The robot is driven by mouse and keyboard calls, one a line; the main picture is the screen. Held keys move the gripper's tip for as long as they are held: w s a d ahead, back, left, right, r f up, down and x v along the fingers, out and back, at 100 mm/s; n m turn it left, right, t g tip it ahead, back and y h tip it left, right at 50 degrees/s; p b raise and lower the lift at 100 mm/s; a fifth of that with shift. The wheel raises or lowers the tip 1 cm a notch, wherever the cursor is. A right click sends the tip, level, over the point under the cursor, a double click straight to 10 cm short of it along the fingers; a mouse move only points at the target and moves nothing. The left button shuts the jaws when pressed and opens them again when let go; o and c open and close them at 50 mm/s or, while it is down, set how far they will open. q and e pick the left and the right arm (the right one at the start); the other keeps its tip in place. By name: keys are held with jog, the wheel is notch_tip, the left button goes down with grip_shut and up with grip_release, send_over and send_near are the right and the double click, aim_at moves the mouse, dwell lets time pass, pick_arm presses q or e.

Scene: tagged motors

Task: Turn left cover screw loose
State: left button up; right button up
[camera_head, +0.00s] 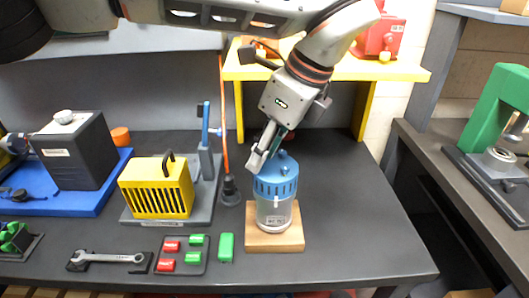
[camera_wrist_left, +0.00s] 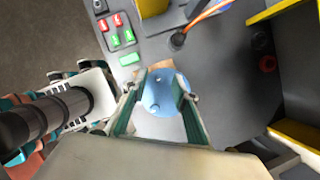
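A motor with a blue slotted cover (camera_head: 276,184) stands upright on a wooden block (camera_head: 262,241). Its lower body (camera_head: 273,214) is clear or grey with a small label. My left gripper (camera_head: 262,160) reaches down from above to the top left of the cover. In the left wrist view, the blue domed cover (camera_wrist_left: 162,92) shows between the fingers of my left gripper (camera_wrist_left: 160,84), which stand apart. A small dot shows on the dome, but I cannot tell whether it is the left cover screw.
A yellow slotted box (camera_head: 157,188) stands left of the motor. Red and green blocks sit in a tray (camera_head: 191,254), with a green block (camera_head: 226,247) beside it and a wrench (camera_head: 108,258) farther left. A yellow shelf (camera_head: 345,72) stands behind. The table right of the motor is clear.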

pick_arm(q)
notch_tip(320, 180, up, 10)
dwell(0.4)
jog(key=shift+f, duration=0.15)
